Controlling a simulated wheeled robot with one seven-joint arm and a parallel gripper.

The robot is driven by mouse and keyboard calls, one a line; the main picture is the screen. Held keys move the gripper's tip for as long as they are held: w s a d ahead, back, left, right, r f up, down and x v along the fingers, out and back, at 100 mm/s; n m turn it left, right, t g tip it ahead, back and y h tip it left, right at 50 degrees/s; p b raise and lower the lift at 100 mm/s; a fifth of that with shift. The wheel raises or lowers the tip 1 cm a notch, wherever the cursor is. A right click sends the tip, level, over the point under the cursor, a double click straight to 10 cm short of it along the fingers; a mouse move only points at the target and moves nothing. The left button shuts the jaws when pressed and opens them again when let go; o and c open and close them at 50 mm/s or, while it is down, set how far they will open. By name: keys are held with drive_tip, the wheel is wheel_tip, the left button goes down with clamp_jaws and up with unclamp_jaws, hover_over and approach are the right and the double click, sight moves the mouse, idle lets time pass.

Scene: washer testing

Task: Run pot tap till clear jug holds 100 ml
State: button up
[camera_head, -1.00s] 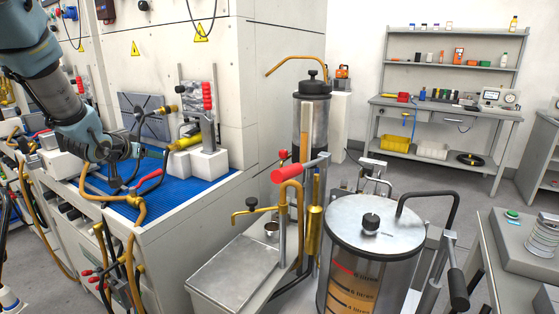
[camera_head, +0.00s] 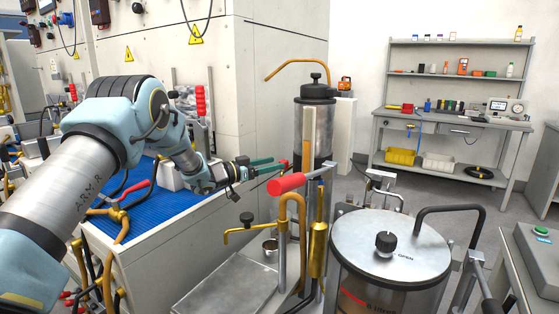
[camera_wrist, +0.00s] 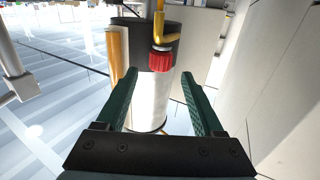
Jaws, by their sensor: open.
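In the wrist view, a metal cylinder (camera_wrist: 152,98) with a dark band and an amber strip, likely this pot, lies ahead. A red ribbed knob (camera_wrist: 161,62) on a yellow pipe, possibly the tap, is in front of it. My gripper (camera_head: 281,163) is left of the pot in the head view. In the wrist view my gripper (camera_wrist: 160,76) is open and empty, its green fingers apart below the knob. I cannot make out a small clear jug.
A large clear vessel (camera_head: 370,285) with a metal lid is at right. A white wall (camera_head: 280,70) stands behind my gripper.

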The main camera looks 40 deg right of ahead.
sight(280, 162)
drive_tip(key=shift+x, duration=1.65)
clamp_jaws()
